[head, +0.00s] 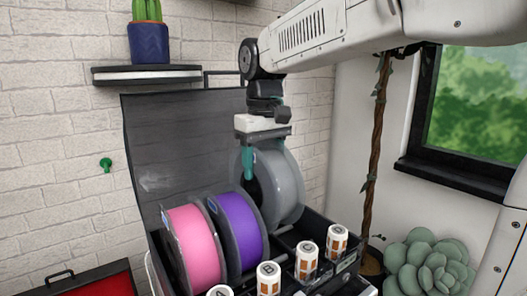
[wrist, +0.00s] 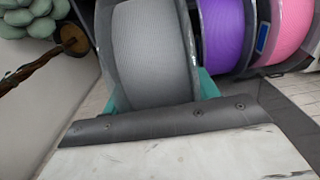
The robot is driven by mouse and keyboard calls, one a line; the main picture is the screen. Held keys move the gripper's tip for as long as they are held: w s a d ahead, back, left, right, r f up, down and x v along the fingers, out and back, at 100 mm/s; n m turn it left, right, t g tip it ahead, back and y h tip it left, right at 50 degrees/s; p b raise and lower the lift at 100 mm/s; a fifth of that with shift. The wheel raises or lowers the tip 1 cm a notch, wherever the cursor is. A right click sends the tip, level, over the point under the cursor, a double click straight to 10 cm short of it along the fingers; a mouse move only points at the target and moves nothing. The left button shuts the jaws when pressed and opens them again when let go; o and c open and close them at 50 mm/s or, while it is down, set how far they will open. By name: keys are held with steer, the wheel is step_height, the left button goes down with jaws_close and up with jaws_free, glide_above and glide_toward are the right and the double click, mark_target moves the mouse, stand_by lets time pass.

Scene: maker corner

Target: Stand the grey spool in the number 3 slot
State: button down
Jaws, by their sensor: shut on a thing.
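The grey spool (head: 284,190) is upright, just right of the purple spool (head: 237,226) at the black spool rack (head: 312,222). In the wrist view the grey spool (wrist: 152,55) fills the space between the teal fingers. My gripper (head: 264,165) is above it, shut on it from the top. The spool's lower edge is at the height of the rack's dividers; I cannot tell whether it rests in a slot or hangs just above.
A pink spool (head: 193,247) stands left of the purple one. A dark panel (head: 170,150) rises behind the rack. A succulent (head: 430,265) and a twisted plant stem (head: 376,150) are at the right. A shelf with a potted cactus (head: 149,40) is at the upper left.

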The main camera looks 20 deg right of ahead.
steer(key=shift+f, duration=3.85)
steer(key=shift+c, duration=1.8)
jaws_free()
step_height(320, 180, up, 8)
steer(key=shift+f, duration=0.1)
